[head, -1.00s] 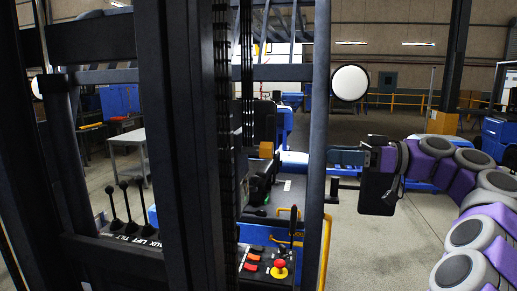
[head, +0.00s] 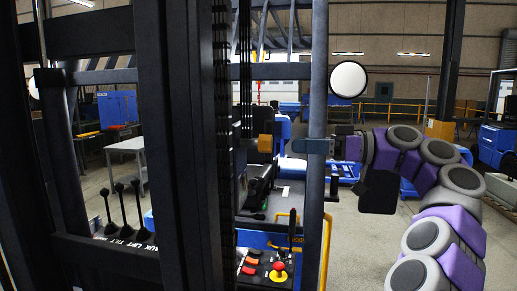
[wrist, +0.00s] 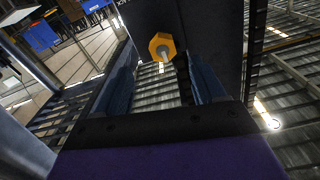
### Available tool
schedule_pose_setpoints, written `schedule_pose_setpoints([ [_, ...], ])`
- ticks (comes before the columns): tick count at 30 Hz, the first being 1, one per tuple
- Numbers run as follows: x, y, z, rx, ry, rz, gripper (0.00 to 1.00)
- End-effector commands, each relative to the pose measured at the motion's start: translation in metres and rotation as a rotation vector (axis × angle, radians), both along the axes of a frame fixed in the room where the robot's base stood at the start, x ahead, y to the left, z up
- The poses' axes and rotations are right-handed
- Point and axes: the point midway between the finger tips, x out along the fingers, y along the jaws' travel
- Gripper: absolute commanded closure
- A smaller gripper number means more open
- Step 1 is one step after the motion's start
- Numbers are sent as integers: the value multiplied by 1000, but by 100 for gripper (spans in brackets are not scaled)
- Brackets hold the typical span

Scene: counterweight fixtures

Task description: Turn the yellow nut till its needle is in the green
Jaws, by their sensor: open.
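The yellow nut (wrist: 162,46) shows in the wrist view on a dark upright surface, with a pale stud end at its middle. My gripper (wrist: 160,68) is open, with one bluish finger on each side below the nut; nothing is between them. The nut sits ahead of the fingertips, roughly centred, and looks clear of them. In the head view my gripper (head: 308,146) reaches left at the dark mast post, partly overlapping it. A small orange-yellow block (head: 265,143) shows left of it; I cannot tell if it is the nut. No needle or green zone can be made out.
Dark mast posts (head: 165,150) and chains fill the left and middle of the head view. A round white mirror (head: 348,79) is above my gripper. Levers (head: 122,210) stand left, and a panel with a red button (head: 278,272) is below. Open floor lies right.

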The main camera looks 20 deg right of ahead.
Motion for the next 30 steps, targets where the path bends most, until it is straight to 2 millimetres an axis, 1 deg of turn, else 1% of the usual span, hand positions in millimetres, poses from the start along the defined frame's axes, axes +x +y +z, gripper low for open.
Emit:
schedule_pose_setpoints([
  [1, 2, 7, -1, 1, -1, 6, 30],
  [5, 13, 22, -2, -1, 2, 3, 30],
  [12, 37, 55, -2, 0, 5, 5, 30],
  [18, 52, 77, -1, 1, 2, 3, 30],
  [24, 58, 87, -1, 2, 1, 2, 30],
  [30, 59, 87, 0, 3, 1, 0, 30],
])
